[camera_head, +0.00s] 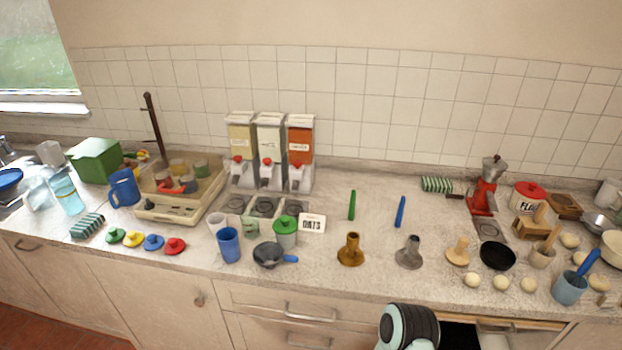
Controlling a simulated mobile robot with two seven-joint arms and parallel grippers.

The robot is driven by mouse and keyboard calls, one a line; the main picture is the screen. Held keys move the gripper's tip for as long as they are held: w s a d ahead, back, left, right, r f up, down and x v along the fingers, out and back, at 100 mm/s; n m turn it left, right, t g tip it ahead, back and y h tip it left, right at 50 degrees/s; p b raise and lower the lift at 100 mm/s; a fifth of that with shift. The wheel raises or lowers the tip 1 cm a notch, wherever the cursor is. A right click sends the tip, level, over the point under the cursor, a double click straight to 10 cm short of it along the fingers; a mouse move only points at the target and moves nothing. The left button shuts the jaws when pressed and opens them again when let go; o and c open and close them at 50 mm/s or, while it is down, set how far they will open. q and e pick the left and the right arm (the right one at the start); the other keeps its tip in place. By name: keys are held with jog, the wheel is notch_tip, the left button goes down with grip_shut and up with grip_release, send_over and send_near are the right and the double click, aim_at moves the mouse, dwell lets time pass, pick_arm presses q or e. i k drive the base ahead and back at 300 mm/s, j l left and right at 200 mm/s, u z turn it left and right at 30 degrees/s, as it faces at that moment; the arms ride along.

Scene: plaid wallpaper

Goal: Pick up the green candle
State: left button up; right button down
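The green candle (352,205) is a thin stick on the countertop, near the middle, with nothing touching it. A similar blue candle (400,211) is to its right. A brass candle holder (350,249) stands in front of the green candle, and a grey candle holder (410,252) in front of the blue one. Both holders look empty. A rounded black and pale part of my body shows at the bottom edge, below the grey holder. Neither gripper is in view.
Left of the candles are an OATS card (312,223), a green-lidded jar (286,232) and a small pan (270,254). A wooden piece (459,251) and a black bowl (497,256) are right of the holders. Bare countertop surrounds the candles. The tiled wall is behind.

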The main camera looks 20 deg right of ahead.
aim_at(352, 209)
jog(key=z, duration=1.3)
